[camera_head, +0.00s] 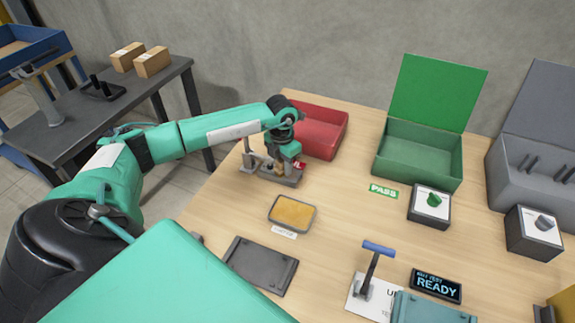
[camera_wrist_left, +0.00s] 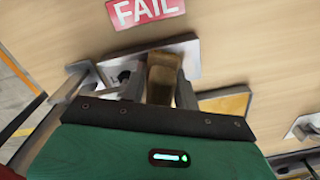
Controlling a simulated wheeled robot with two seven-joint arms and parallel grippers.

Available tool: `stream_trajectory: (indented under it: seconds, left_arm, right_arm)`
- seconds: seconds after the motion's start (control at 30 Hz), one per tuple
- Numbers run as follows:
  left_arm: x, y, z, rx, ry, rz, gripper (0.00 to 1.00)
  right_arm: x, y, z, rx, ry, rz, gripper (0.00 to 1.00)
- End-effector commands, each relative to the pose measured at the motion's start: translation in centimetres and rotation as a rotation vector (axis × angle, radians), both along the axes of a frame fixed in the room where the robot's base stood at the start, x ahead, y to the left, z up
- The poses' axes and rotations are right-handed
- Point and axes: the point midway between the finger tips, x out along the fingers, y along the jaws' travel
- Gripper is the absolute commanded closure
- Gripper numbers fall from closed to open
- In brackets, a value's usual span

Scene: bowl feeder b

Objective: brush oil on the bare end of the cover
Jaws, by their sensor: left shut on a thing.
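My left gripper (camera_head: 281,164) is low over a small grey stand (camera_head: 262,176) on the table's left side. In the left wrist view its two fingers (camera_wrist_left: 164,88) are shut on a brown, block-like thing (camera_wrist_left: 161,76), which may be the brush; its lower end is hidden. The thing is over or touching the stand; I cannot tell which. A shallow grey tray with a yellow-orange fill (camera_head: 293,212), perhaps the oil, lies in front of the stand. It also shows in the left wrist view (camera_wrist_left: 226,104). I cannot tell which thing is the cover. My right gripper is not in view.
A red bin (camera_head: 322,128) stands behind the gripper. A green open box (camera_head: 420,150) and a grey box (camera_head: 535,170) stand at the right. A dark plate (camera_head: 261,264) lies in front, near a blue-handled lever (camera_head: 378,249).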

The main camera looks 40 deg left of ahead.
Motion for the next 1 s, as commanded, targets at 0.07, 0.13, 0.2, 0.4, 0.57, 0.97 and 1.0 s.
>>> stream_trajectory:
  seconds: [0.07, 0.13, 0.2, 0.4, 0.57, 0.97, 1.0]
  left_arm:
    - [-0.3, 2.1, -0.1, 0.03, 0.008, 0.022, 0.88]
    - [-0.3, 2.3, 0.0, 0.032, 0.009, 0.023, 0.88]
    - [-0.3, 2.3, -0.1, 0.032, 0.01, 0.023, 0.88]
    - [-0.1, 1.2, 0.0, 0.032, 0.011, 0.021, 0.88]
    - [0.2, -0.2, 0.0, 0.032, 0.012, 0.022, 0.88]
    - [0.8, -2.6, 0.1, 0.023, 0.006, 0.016, 0.88]
    - [0.9, -3.0, 0.2, 0.022, 0.006, 0.014, 0.88]
  right_arm:
    - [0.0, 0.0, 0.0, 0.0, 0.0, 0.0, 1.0]
    - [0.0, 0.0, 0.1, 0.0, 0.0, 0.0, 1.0]
    - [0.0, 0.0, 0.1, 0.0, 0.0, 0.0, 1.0]
    - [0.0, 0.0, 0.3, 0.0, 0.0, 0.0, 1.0]
    - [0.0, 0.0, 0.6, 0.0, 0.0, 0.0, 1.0]
    - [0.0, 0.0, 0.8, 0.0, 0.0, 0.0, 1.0]
    - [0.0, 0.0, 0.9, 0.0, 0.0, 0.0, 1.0]
